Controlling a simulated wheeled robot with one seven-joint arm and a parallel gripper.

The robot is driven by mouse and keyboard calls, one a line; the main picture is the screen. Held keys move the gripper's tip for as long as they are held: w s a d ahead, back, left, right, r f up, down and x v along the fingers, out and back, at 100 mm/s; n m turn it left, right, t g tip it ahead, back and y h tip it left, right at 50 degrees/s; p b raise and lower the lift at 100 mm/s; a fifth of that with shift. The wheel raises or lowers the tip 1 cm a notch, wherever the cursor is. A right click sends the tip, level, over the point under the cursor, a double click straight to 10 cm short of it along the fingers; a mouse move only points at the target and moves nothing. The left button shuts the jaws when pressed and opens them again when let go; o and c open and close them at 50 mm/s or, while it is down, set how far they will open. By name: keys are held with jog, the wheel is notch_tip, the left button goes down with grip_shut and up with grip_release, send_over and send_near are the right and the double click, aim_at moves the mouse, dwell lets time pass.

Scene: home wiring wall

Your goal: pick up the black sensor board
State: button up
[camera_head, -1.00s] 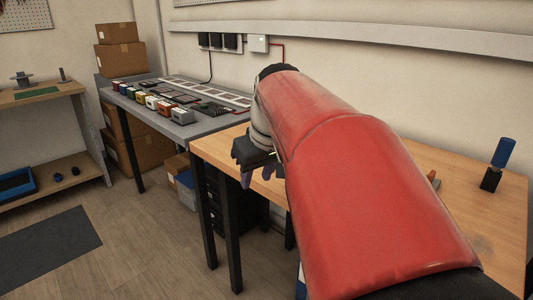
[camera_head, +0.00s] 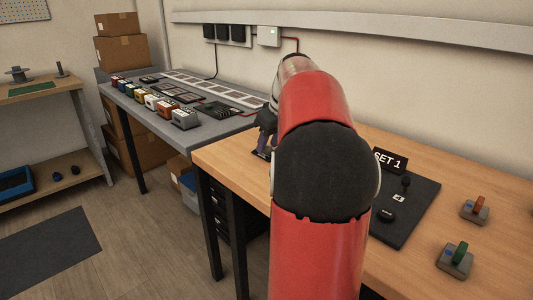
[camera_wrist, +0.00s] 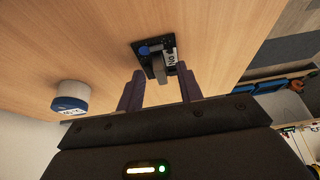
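A small black board (camera_wrist: 147,68) lies on the wooden table (camera_wrist: 70,40) in the wrist view. It carries a blue round part, a grey raised block and a white label, partly readable. My gripper (camera_wrist: 160,72) is open and empty, its two purple-grey fingers pointing at the board, one toward each side. Whether the fingertips are level with the board or above it, I cannot tell. In the head view my gripper (camera_head: 265,143) is low over the table's far left part, partly hidden by my arm. A dark edge of the board (camera_head: 259,155) seems to show below it.
A white cylinder with a blue end (camera_wrist: 70,98) stands beside the board. A black mat (camera_head: 412,214) with a "SET 1" sign (camera_head: 390,160) lies right of my arm. Grey pieces with orange (camera_head: 476,211) and green (camera_head: 455,261) tabs stand farther right. A grey bench (camera_head: 150,118) holds several modules.

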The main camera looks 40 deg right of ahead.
jog(key=shift+w+f, duration=0.15)
jog(key=shift+f, duration=0.25)
jog(key=shift+c, duration=0.3)
grip_shut()
jog(key=shift+r, duration=0.1)
